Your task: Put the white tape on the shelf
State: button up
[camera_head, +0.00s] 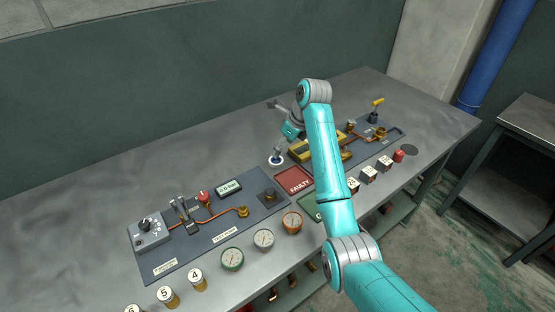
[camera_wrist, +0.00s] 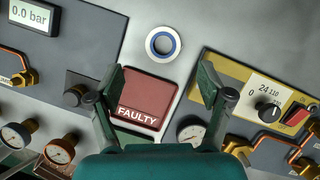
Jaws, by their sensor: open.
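The white tape (camera_wrist: 163,43) is a white roll with a blue inner ring. It lies flat on the grey workbench just behind the red FAULTY mat (camera_wrist: 145,100). It also shows in the head view (camera_head: 276,161), partly covered by something dark in front of it. My gripper (camera_wrist: 162,82) is open and empty, its two fingers spread on either side of the FAULTY mat in the wrist view. The tape appears beyond the fingertips, between their lines. My gripper's height above the bench is hard to tell. A lower shelf (camera_head: 400,213) shows under the bench.
The left panel (camera_head: 200,240) carries valves and a 0.0 bar display (camera_head: 229,188). A yellow instrument (camera_wrist: 262,100) stands right of the tape. Gauges (camera_head: 232,258), numbered cans (camera_head: 168,296) and small boxes (camera_head: 369,174) line the front edge. A side table (camera_head: 530,120) stands at right.

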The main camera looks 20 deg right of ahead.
jog(key=shift+d+x, duration=0.2)
jog(key=shift+x, duration=1.6)
jog(key=shift+d+x, duration=0.15)
jog(key=shift+x, duration=1.65)
jog(key=shift+s+f, duration=0.1)
jog(key=shift+f, duration=0.05)
jog(key=c, duration=1)
notch_tip(320, 180, up, 10)
